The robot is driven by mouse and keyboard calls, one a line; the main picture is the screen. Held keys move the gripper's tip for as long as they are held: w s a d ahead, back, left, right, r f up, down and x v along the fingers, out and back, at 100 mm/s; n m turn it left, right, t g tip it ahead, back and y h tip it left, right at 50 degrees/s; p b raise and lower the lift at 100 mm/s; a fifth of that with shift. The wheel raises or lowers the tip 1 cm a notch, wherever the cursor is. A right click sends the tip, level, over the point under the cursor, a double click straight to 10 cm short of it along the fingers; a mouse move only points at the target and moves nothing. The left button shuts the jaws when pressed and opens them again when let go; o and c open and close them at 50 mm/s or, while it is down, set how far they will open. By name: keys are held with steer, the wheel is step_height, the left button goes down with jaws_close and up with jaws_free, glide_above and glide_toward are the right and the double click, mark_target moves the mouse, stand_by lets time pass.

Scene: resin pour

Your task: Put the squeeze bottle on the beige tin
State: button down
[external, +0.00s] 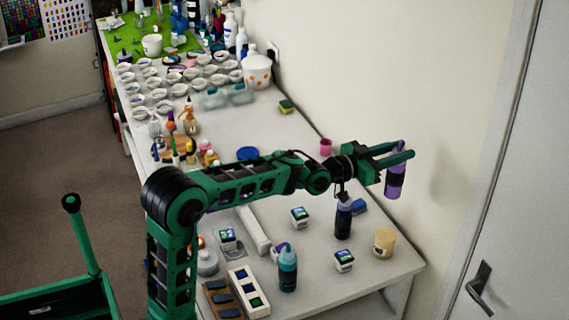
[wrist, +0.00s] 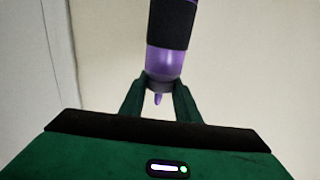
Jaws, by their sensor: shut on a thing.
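My gripper (external: 404,150) is shut on a purple squeeze bottle (external: 395,184) with a dark band, holding it near its top end. The bottle hangs roughly upright in the air by the wall, above the right end of the table. In the wrist view, my gripper's fingers (wrist: 160,87) pinch the bottle (wrist: 164,62) at its collar, with the nozzle showing between them and the body appearing inverted. The beige tin (external: 383,243) stands on the table near its right front corner, below and slightly left of the bottle and apart from it. The tin's top looks clear.
A dark blue bottle (external: 343,220) and a teal bottle (external: 288,268) stand left of the tin. Small stamp-like boxes (external: 344,260) and a blue item (external: 360,206) lie near. A pink cup (external: 326,147) is by the wall. Many cups and bottles crowd the far end.

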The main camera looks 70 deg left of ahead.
mark_target(387, 198)
steer(key=f, duration=1.5)
steer(key=shift+d, duration=0.35)
steer(key=c, duration=1.3)
jaws_free()
steer(key=shift+c, duration=0.2)
steer(key=shift+r, duration=0.1)
steer(key=s, duration=0.7)
steer(key=shift+s, duration=0.25)
